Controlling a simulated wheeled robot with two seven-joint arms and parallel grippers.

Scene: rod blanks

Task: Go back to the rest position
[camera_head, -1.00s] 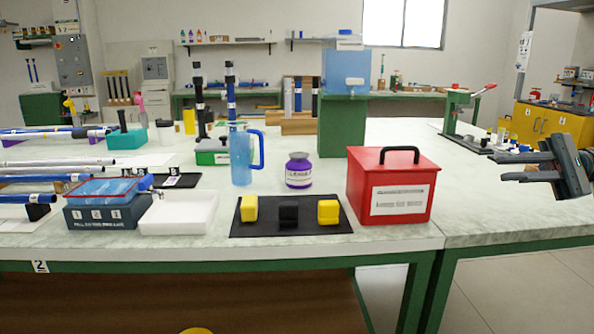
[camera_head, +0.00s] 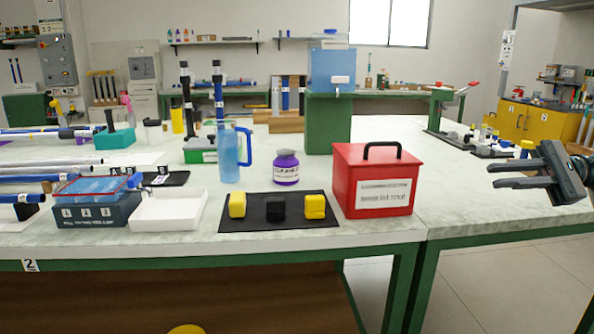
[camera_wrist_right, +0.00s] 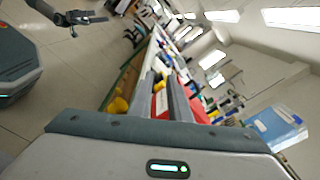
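My right gripper (camera_head: 494,176) is at the right edge of the head view, raised beside the right-hand table, its fingers pointing left. A gap shows between its two fingers and nothing is held in it. In the right wrist view its fingers (camera_wrist_right: 190,100) stick out past the grey palm, with the table behind. My left gripper is outside the head view. A dark arm end at the top left of the right wrist view looks like my left gripper (camera_wrist_right: 85,18), over bare floor; it is too small to tell its fingers apart.
A red box (camera_head: 341,190) stands near the table's front edge, left of my right gripper. A black mat (camera_head: 259,222) with yellow and black blocks, a white tray (camera_head: 150,219), a purple jar (camera_head: 286,160) and a blue jug (camera_head: 228,160) lie further left.

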